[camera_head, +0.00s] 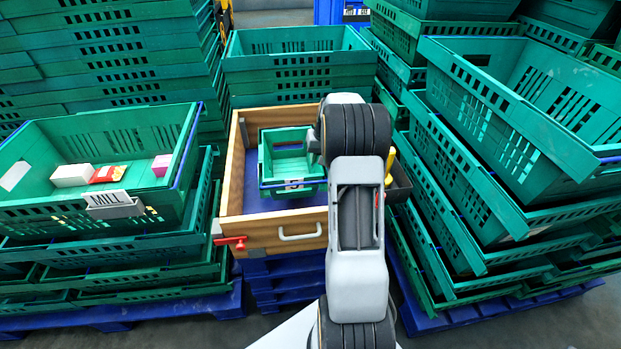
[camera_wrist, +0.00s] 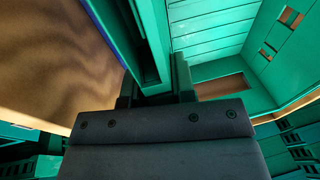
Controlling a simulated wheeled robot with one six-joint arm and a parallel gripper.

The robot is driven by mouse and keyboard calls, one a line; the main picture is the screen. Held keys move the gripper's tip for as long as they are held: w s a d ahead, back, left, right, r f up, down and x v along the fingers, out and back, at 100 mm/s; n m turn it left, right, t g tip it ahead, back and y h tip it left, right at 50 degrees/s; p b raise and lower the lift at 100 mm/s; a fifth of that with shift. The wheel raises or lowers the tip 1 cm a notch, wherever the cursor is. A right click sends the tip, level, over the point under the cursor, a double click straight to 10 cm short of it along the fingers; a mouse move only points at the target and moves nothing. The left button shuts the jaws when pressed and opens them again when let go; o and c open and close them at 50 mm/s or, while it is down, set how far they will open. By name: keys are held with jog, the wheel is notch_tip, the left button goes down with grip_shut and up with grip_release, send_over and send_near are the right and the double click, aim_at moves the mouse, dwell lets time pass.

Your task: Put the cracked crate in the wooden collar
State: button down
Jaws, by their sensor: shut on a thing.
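The wooden collar (camera_head: 271,233) is a pale wood frame with a handle and a red latch on its front, standing on stacked blue pallets. A small green crate (camera_head: 291,150), the only one at the collar, shows upright within its opening, toward the back; I cannot tell whether it touches the floor. No crack can be made out. In the wrist view, my gripper (camera_wrist: 156,84) is shut on a wall of the green crate (camera_wrist: 212,35). In the head view my arm hides the gripper and the crate's right side. A brown, wood-like surface fills the wrist view's left side.
A green crate labelled MILL (camera_head: 60,215) holds small packages on a stack at left. Tall green crate stacks (camera_head: 480,190) crowd the right, with more (camera_head: 300,75) behind. A dark bin (camera_head: 399,182) with something yellow hangs at the collar's right. Blue floor (camera_head: 238,190) shows bare inside the collar.

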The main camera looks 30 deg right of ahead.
jog(key=shift+s+d+b+x, duration=0.1)
jog(key=shift+s+b+x, duration=0.15)
jog(key=shift+x, duration=0.95)
jog(key=shift+s+d+b+x, duration=0.15)
jog(key=shift+s+b+x, duration=0.05)
jog(key=shift+x, duration=1)
jog(key=shift+s+d+b+x, duration=0.1)
jog(key=shift+s+b+x, duration=0.15)
jog(key=shift+x, duration=0.9)
jog(key=shift+f, duration=0.25)
jog(key=shift+f, duration=0.1)
jog(key=c, duration=1)
grip_release()
jog(key=shift+o, duration=0.2)
